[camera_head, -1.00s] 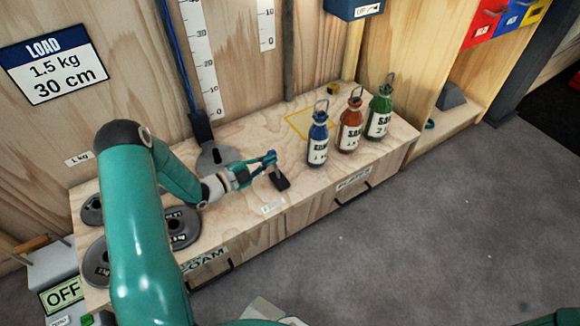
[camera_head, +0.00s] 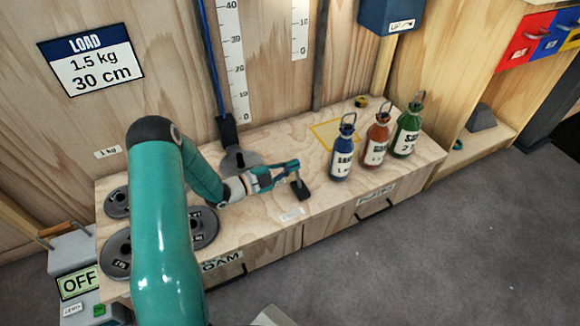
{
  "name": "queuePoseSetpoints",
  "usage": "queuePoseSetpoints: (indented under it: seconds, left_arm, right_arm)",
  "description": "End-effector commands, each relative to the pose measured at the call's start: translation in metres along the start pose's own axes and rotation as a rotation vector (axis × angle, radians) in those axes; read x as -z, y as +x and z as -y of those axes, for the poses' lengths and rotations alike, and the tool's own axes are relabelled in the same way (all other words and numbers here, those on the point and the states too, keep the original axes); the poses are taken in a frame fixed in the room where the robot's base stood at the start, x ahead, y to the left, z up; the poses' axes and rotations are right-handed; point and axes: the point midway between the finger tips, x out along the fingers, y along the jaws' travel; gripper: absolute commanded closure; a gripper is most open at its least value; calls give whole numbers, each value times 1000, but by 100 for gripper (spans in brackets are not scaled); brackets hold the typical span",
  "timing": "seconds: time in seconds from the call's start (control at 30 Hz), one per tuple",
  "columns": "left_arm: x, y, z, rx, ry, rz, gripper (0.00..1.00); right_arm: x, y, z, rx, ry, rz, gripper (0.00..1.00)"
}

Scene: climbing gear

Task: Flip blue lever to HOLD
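My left gripper (camera_head: 285,172) is low over the top of the wooden bench (camera_head: 265,215), pointing right. Its teal fingers are right at a small dark fitting (camera_head: 304,191) with a thin upright stem. A small pale label (camera_head: 291,214) lies in front of the fitting. The fingers cover the top of the stem, so I cannot make out a separate blue lever, the word HOLD, or whether the fingers grip anything. My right gripper is not in view.
Blue (camera_head: 342,155), orange (camera_head: 376,145) and green (camera_head: 407,130) bottles stand to the right on the bench. Grey weight plates (camera_head: 117,255) lie at its left. A grey plate (camera_head: 240,159) hangs low on a blue strap behind the gripper. An OFF display (camera_head: 78,283) is at lower left.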

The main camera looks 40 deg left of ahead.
Motion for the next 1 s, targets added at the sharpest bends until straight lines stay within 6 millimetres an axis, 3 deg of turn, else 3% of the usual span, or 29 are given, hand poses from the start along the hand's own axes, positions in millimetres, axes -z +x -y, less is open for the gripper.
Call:
queuePoseSetpoints:
  seconds: [0.2,0.4,0.6,0.8,1.0]
  left_arm:
    - [41,0,4,-10,-2,-16,100]
    - [36,-48,4,-7,-4,-9,100]
    - [37,-80,3,-11,-2,-16,100]
    - [37,-95,2,-12,-2,-20,100]
    - [37,-96,1,-14,-1,-23,100]
  right_arm:
    - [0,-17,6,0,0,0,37]
    - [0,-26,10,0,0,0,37]
    - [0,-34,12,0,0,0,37]
    - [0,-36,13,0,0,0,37]
    - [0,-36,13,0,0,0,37]
